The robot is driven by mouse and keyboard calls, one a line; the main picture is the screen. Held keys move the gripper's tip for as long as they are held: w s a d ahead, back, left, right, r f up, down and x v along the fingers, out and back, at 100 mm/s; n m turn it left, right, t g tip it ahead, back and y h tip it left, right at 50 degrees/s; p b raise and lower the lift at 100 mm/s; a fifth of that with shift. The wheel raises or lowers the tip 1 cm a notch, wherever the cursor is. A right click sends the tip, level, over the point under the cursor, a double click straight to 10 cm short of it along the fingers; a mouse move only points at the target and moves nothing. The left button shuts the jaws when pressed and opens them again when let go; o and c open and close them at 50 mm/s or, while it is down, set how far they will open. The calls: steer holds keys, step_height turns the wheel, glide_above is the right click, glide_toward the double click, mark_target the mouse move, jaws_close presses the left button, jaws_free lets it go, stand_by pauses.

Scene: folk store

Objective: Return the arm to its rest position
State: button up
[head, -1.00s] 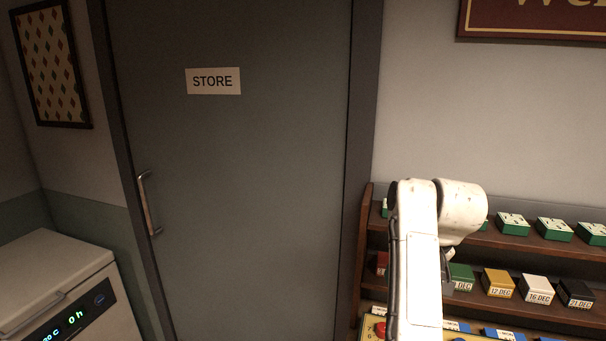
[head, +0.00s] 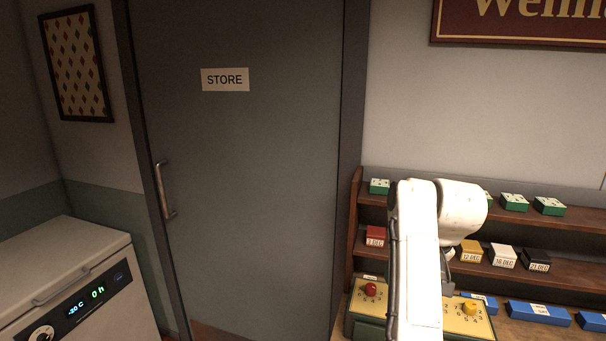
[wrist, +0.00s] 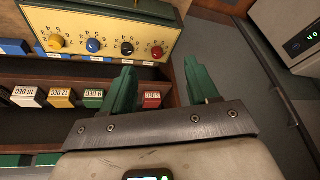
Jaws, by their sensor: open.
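My white arm (head: 418,255) rises in front of the shelf in the head view, bent at its top joint. Its far end is hidden there.
A cream panel with coloured knobs (wrist: 72,18) stands by the shelf (head: 560,274), which holds green boxes and dated boxes. Blue boxes (head: 538,312) lie below. A STORE door (head: 255,190) is shut at centre. A white freezer (head: 60,262) stands at left.

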steer(key=s+d+f+m+h, duration=0.1)
steer(key=s+d+f, duration=0.2)
steer(key=s+f, duration=0.4)
steer(key=s+d+f+h, duration=0.1)
steer(key=s+d+f, duration=0.3)
steer(key=s+f, duration=0.35)
steer(key=s+a+f, duration=0.1)
steer(key=s+f, duration=0.2)
steer(key=s, duration=0.7)
steer(key=s+a+f, duration=0.1)
steer(key=s+f, duration=0.3)
steer(key=s, duration=0.6)
steer(key=s+f+g+b, duration=0.1)
steer(key=s+f+b, duration=0.4)
steer(key=f, duration=0.2)
steer(key=s+d+f+m+g+b, duration=0.1)
steer(key=s+f+g+b, duration=0.1)
steer(key=s+f+b, duration=0.3)
step_height(320, 180, down, 4)
steer(key=shift+s+r+y, duration=0.25)
steer(key=shift+s+y, duration=0.05)
steer(key=shift+s, duration=0.25)
steer(key=shift+d, duration=0.1)
